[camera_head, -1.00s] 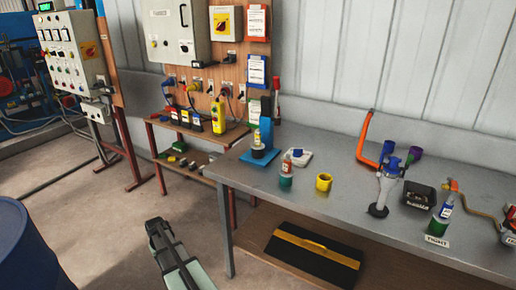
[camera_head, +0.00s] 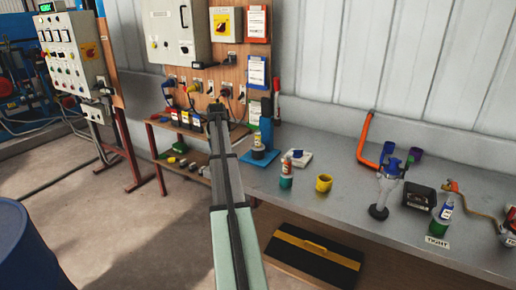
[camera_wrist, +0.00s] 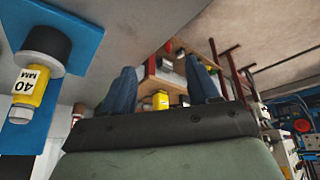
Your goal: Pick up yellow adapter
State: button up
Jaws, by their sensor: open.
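A short yellow cup-shaped piece (camera_head: 324,183), which looks like the yellow adapter, stands on the grey workbench (camera_head: 330,215) in the head view. A yellow cylinder marked 40 MM with a black end (camera_wrist: 37,75) is on the blue stand (camera_head: 266,134); it is also yellow, so I cannot be certain which is the adapter. My gripper (camera_head: 217,112) is in front of the low shelf, left of the blue stand and apart from both yellow pieces. In the wrist view its two fingers (camera_wrist: 160,88) are spread and empty.
Several plugs and boxes sit on the wooden shelf (camera_head: 160,124) beneath the wall panel. A small bottle (camera_head: 286,166) stands between the blue stand and the yellow cup. The bench front is clear.

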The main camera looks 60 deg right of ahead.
jog(key=m, duration=0.2)
send_near(258, 135)
jog(key=shift+g, duration=0.3)
jog(key=x, duration=1.3)
jog(key=shift+w+d, duration=0.3)
jog(key=shift+w, duration=0.15)
jog(key=shift+c, duration=0.2)
grip_shut()
